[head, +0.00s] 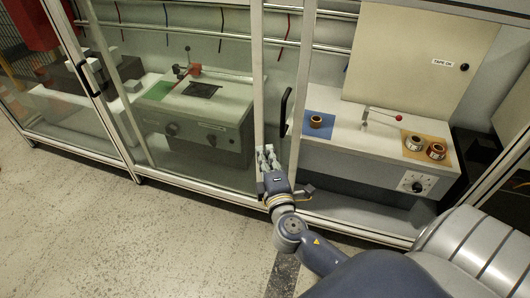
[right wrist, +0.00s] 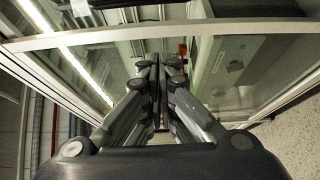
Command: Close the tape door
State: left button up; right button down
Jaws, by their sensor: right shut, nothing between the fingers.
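The tape door (head: 300,80) is the glazed, pale-framed door in front of the tape station, with a black handle (head: 284,112) on its left edge. A gap shows between this edge and the fixed post (head: 258,75) to its left, so the door looks ajar. My right gripper (head: 267,150) is low at this gap, left of and below the handle. In the right wrist view its fingers (right wrist: 158,70) are together and empty, pointing towards pale frame bars and glass. I cannot tell whether they touch the frame. My left gripper is not in view.
Behind the door is a grey bench unit (head: 345,150) with tape rolls (head: 436,151) and a red-tipped lever (head: 398,117). Another machine (head: 205,115) stands behind glass to the left. The speckled floor (head: 160,240) in front is clear.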

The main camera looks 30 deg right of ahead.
jog(key=x, duration=1)
jog(key=s+d, duration=0.2)
jog(key=d, duration=0.1)
jog(key=shift+s+f, duration=0.1)
jog(key=shift+s, duration=0.2)
jog(key=shift+d, duration=0.15)
